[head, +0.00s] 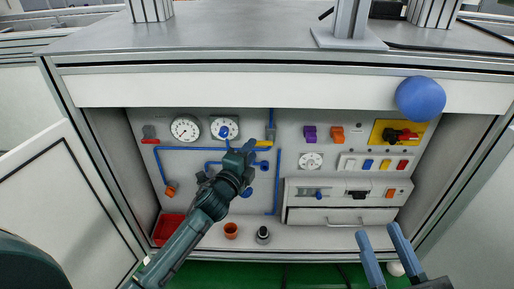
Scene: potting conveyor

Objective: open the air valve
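Blue air pipes (190,149) run across the grey back panel inside the cabinet. A fitting with a red top (150,141) is at the pipe's left end, and a yellow fitting (264,143) sits on the pipe right of my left gripper. I cannot tell for sure which fitting is the air valve. My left gripper (238,146) is in front of the pipes, just left of the yellow fitting. It hides part of the panel, and its finger opening and any contact are unclear. My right gripper (376,229) is open and empty, low in front of the cabinet's right side.
Two gauges (185,128) are at the panel's upper left. A red switch on a yellow plate (397,134) and a drawer (341,216) are at the right. A blue ball (420,98) shows before the upper right edge.

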